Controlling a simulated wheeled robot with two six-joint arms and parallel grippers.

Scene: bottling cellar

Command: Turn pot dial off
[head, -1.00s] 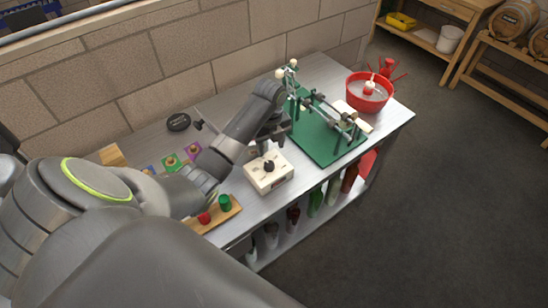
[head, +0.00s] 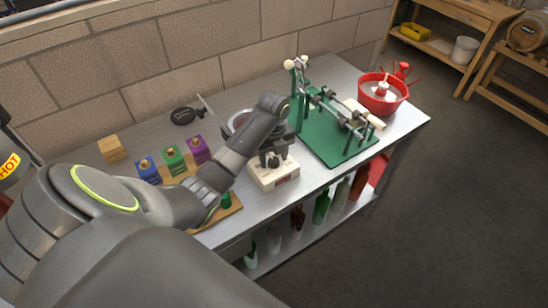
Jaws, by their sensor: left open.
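The cream control box (head: 277,178) stands on the steel bench near its front edge. Its black dial (head: 273,161) is on top and partly covered by my left gripper (head: 273,155). My left gripper is open and points down right at the dial; I cannot tell whether the fingers touch it. The dial's pointer setting is hidden. A round metal pot (head: 238,119) stands behind my left forearm, which hides most of it. My right gripper is out of view.
A green bottling stand (head: 325,135) is close right of the box, with a red bowl (head: 382,97) beyond. Blue (head: 147,170), green (head: 173,157) and purple (head: 199,149) boxes and a wooden block (head: 112,149) stand left. Bottles (head: 321,207) fill the lower shelf.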

